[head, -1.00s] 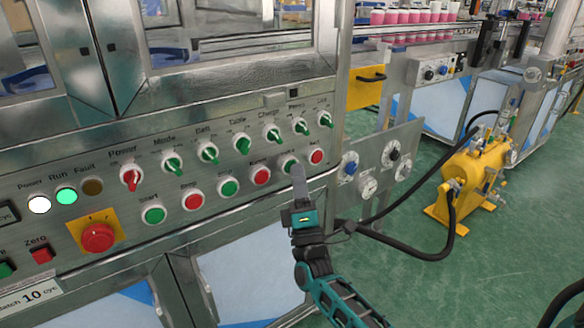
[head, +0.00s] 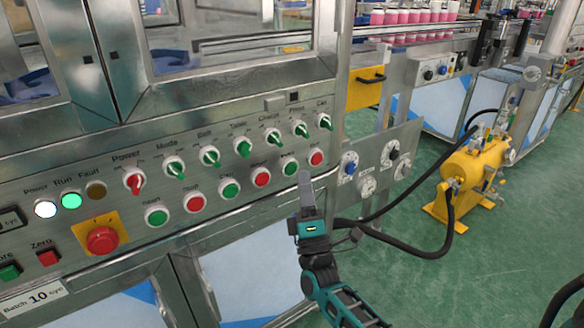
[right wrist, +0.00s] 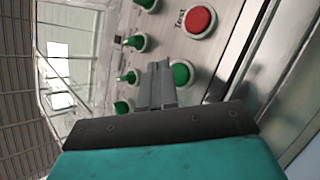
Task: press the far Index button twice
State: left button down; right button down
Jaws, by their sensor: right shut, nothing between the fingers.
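The row of push buttons on the steel panel has a green button (head: 290,166) second from its right end, which I take as the far Index button; its label is too blurred to read. A red button (head: 316,158) sits to its right and reads "Test" in the right wrist view (right wrist: 199,21). My right gripper (head: 305,176) is shut and empty, its fingertips just below and right of the green button. In the right wrist view the fingertips (right wrist: 158,70) appear beside that green button (right wrist: 181,74); I cannot tell the exact gap. My left gripper is not in view.
Green rotary switches (head: 275,138) run above the buttons. A red emergency stop (head: 102,239) on a yellow plate is at the left. A side plate with dials (head: 367,185) stands right of the panel.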

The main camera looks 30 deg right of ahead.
jog(key=shift+y, duration=0.3)
jog(key=s+p, duration=0.2)
jog(key=s, duration=0.2)
jog(key=shift+s+d, duration=0.15)
jog(key=shift+s, duration=0.1)
dwell(0.5)
